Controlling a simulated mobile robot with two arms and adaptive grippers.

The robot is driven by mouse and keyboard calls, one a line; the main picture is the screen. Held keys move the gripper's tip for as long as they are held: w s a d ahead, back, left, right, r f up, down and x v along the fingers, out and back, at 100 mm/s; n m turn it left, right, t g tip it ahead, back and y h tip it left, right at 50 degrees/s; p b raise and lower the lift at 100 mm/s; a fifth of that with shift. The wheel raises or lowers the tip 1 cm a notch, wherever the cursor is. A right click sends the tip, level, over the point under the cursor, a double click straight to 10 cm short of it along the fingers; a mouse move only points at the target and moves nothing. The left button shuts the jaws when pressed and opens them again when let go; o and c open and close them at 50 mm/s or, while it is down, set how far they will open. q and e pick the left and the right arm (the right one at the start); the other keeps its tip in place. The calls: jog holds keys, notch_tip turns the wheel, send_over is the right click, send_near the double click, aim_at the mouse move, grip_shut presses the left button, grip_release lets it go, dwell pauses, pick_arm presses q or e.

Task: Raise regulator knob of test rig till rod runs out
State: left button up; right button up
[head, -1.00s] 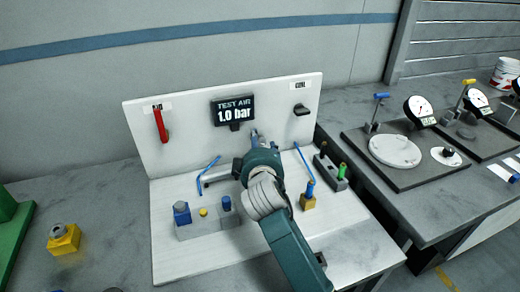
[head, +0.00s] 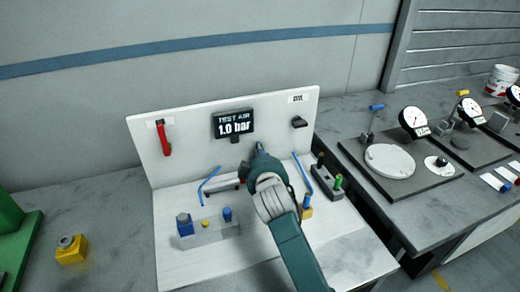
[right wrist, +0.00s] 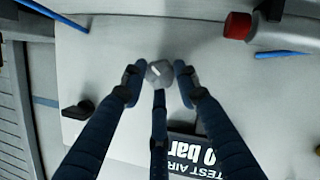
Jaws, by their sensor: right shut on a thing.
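The test rig is a white panel (head: 270,120) with a base. Its dark display (head: 233,124) reads "TEST AIR 1.0 bar". My right gripper (right wrist: 160,82) has its fingers around the small grey regulator knob (right wrist: 160,72), which carries a white mark. In the head view my right gripper (head: 258,153) is at the panel below the display and hides the knob. A grey cylinder (head: 226,182) lies on the base behind my arm, partly hidden; I cannot tell how far its rod stands out. My left gripper is not in view.
A red lever (head: 164,138) and a black handle (head: 299,122) flank the display. Blue hoses (head: 208,184) rise from the base. A block with blue buttons (head: 208,230) stands in front. Dial gauges (head: 413,120) stand on the right bench.

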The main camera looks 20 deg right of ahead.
jog(key=shift+f, duration=0.1)
jog(key=shift+a, duration=0.1)
jog(key=o, duration=1.1)
jog(key=v, duration=1.2)
dwell(0.5)
